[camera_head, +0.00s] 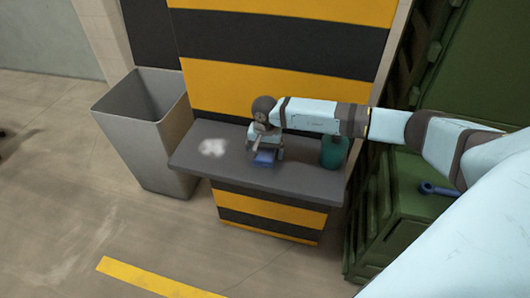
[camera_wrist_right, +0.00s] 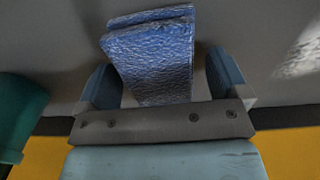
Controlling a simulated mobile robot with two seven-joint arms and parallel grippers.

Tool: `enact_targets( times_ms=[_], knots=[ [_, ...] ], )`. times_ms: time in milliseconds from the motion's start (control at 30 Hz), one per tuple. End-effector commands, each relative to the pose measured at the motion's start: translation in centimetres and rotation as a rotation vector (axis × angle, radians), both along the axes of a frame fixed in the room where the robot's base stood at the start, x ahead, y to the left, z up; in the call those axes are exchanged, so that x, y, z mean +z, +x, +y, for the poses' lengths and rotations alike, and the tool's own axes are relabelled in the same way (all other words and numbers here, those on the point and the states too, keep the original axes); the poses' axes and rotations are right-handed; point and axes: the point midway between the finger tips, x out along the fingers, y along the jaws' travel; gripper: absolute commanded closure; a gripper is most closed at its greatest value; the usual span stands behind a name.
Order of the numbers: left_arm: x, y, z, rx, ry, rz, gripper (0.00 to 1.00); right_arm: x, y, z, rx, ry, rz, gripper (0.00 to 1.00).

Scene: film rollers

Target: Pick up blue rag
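The blue rag (camera_head: 264,160) lies on the dark grey shelf (camera_head: 305,186), near its front edge. It looks like a small folded block. My right gripper (camera_head: 265,151) is directly over and behind it, pointing down. In the right wrist view the folded rag (camera_wrist_right: 155,55) lies between the two blue fingers of my right gripper (camera_wrist_right: 165,82). The fingers are apart, with a clear gap between the rag and the right-hand finger. The left-hand finger is close to the rag; I cannot tell if they touch. My left gripper is not in view.
A green container (camera_head: 334,152) stands on the shelf to the right of the rag. A white smudge (camera_head: 212,148) marks the shelf on the left. A grey bin (camera_head: 147,130) stands left of the shelf. A blue tool (camera_head: 438,189) lies on the green crate (camera_head: 400,215).

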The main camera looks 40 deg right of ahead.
Motion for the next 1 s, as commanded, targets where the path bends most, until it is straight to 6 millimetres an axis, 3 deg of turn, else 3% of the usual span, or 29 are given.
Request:
enact_targets(
  times_ms=[33, 200, 467, 667, 867, 1000],
  knots=[
    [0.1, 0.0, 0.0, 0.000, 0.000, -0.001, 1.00, 0.0, 0.0, 0.0, 0.000, 0.000, 0.000, 0.19],
    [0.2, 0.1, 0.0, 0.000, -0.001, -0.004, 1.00, 0.0, 0.0, 0.0, 0.000, 0.000, 0.000, 0.54],
    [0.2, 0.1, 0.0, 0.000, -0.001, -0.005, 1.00, 0.1, 0.0, 0.0, 0.000, 0.000, 0.000, 0.54],
    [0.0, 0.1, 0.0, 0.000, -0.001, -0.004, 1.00, 1.2, 0.1, 0.0, 0.000, 0.000, -0.003, 0.54],
    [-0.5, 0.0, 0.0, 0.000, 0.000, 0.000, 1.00, 4.7, 0.1, -0.1, 0.001, -0.001, -0.005, 0.54],
    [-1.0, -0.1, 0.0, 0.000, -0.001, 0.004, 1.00, 8.7, 0.1, 0.0, 0.001, -0.001, -0.006, 0.54]
  ],
)
